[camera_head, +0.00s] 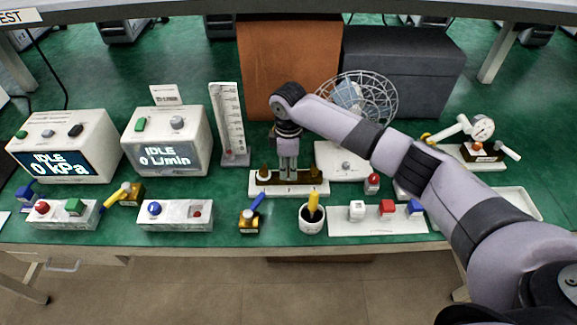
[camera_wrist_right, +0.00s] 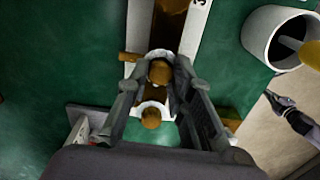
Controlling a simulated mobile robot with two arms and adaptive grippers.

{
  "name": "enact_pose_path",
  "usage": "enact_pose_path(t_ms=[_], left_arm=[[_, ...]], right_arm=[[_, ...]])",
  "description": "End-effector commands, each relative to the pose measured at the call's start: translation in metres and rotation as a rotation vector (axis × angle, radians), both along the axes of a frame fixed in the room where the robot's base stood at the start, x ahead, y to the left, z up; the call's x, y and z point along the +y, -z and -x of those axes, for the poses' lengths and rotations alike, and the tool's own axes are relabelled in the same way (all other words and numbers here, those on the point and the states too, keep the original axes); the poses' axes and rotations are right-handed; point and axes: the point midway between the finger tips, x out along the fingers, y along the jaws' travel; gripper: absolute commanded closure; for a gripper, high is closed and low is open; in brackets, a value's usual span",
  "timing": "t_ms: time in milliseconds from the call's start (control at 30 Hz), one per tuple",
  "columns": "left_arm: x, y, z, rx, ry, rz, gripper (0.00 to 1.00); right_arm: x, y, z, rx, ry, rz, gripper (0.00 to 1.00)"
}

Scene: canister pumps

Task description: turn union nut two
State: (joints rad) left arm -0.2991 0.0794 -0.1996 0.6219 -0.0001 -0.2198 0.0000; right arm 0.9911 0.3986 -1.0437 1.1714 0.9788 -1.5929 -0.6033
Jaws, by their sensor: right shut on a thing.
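A white plate (camera_head: 258,190) with brass union fittings stands near the front middle of the green table. In the head view a brass fitting shows at its left end (camera_head: 263,173) and another at its right end (camera_head: 313,173). My right gripper (camera_head: 288,177) points down at the plate's middle and hides what it holds there. In the right wrist view its fingers are closed around a brass nut (camera_wrist_right: 159,72), taken to be union nut two. A second rounded brass part (camera_wrist_right: 150,118) shows between the fingers, nearer the palm. My left gripper is not in view.
A white cup (camera_head: 312,222) with a yellow-handled thing stands front right of the plate. A flow scale (camera_head: 228,120) stands behind left, a wire basket (camera_head: 385,105) behind right. Two display boxes (camera_head: 168,143) (camera_head: 62,145) stand left. My right arm spans the table's right side.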

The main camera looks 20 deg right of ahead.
Motion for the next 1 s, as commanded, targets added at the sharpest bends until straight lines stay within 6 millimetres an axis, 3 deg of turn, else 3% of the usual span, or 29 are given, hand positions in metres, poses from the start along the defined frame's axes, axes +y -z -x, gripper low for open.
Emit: enact_pose_path(t_ms=[367,1000], left_arm=[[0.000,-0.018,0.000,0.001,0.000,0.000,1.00],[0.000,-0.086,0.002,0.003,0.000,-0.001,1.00]], right_arm=[[0.000,-0.004,0.001,0.003,0.095,-0.001,1.00],[0.001,-0.004,0.000,0.003,0.649,-0.001,1.00]])
